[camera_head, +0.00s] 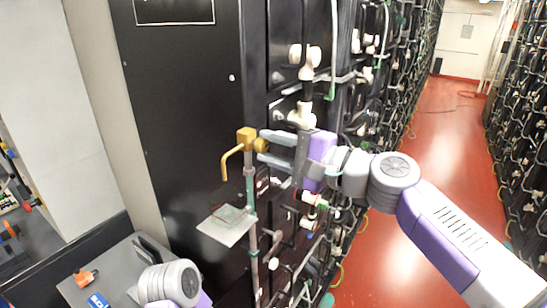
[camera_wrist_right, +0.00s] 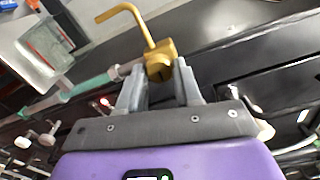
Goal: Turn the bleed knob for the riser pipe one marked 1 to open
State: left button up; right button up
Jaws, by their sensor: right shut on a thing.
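A brass bleed valve (camera_head: 246,139) tops a thin upright riser pipe (camera_head: 250,190) in front of the black cabinet, its bent spout (camera_head: 229,164) hanging to the left. Its round brass knob (camera_head: 262,145) faces my right gripper (camera_head: 266,147). The gripper is shut on this knob, with one finger on each side. The right wrist view shows the valve's knob (camera_wrist_right: 160,70) between the tips of the two grey fingers (camera_wrist_right: 161,76). No number mark on the pipe can be read. My left gripper is out of view; only part of my left arm shows at the bottom.
A small clear container (camera_head: 230,214) rests on a pale shelf (camera_head: 225,231) below the spout. Black battery racks (camera_head: 290,70) with cables and white fittings stand behind my right gripper. A red-floored aisle (camera_head: 440,130) is open at the right. An orange item (camera_head: 86,278) lies at lower left.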

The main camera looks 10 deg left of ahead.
jog(key=n+b, duration=0.2)
jog(key=n, duration=0.2)
jog(key=shift+f+n, duration=0.1)
jog(key=shift+n, duration=0.3)
jog(key=n+b, duration=0.2)
jog(key=n, duration=0.2)
jog(key=shift+n, duration=0.3)
jog(key=n+b, duration=0.2)
jog(key=n, duration=0.2)
jog(key=shift+s+n+b, duration=0.1)
jog(key=shift+n+b, duration=0.5)
jog(key=shift+n, duration=1.8)
jog(key=shift+r, duration=0.2)
jog(key=o, duration=1)
jog(key=shift+o, duration=0.2)
